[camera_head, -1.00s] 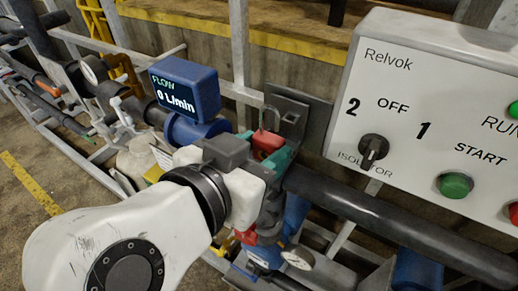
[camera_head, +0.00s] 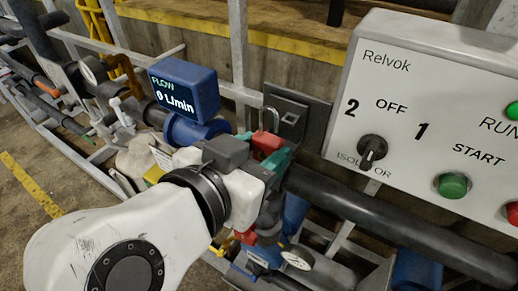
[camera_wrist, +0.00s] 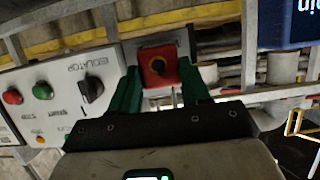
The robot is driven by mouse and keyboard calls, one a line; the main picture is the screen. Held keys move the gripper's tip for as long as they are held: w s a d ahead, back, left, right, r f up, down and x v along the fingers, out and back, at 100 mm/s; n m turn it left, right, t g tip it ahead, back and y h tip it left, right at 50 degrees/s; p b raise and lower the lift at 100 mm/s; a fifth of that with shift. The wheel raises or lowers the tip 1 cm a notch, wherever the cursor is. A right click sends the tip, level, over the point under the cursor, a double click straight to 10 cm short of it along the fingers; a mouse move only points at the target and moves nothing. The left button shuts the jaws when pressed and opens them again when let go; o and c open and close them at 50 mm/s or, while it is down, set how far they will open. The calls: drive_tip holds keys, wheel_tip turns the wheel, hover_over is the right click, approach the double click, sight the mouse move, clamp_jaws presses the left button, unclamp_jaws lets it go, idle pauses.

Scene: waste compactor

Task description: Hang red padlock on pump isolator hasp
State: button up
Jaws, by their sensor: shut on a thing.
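The red padlock (camera_head: 268,144) is held upright in my gripper (camera_head: 272,153), with its metal shackle pointing up. In the wrist view the padlock (camera_wrist: 157,68) shows as a red block with a dark round keyhole face between the two green fingers of my gripper (camera_wrist: 158,88). The grey metal plate with a dark bracket (camera_head: 290,116), which looks like the hasp, is just behind and right of the shackle. The shackle looks close to it, but I cannot tell whether they touch. The hasp's hole is not clear, and the padlock hides part of the plate in the wrist view.
The white control panel (camera_head: 400,65) with its black isolator knob (camera_head: 372,150) and green start button (camera_head: 454,185) stands to the right. A blue flow meter (camera_head: 185,88) is on the left. A thick black pipe (camera_head: 395,228) runs below the panel. Grey frame posts stand behind.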

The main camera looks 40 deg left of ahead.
sight(274, 138)
drive_tip(key=shift+w+a, duration=0.25)
drive_tip(key=shift+w, duration=0.75)
drive_tip(key=shift+w+a, duration=0.25)
drive_tip(key=shift+w, duration=0.75)
idle(0.8)
drive_tip(key=shift+f, duration=0.2)
idle(0.4)
drive_tip(key=o, duration=1)
drive_tip(key=shift+c, duration=0.3)
drive_tip(key=shift+s, duration=0.1)
drive_tip(key=shift+p+v, duration=1.2)
drive_tip(key=shift+v, duration=2.15)
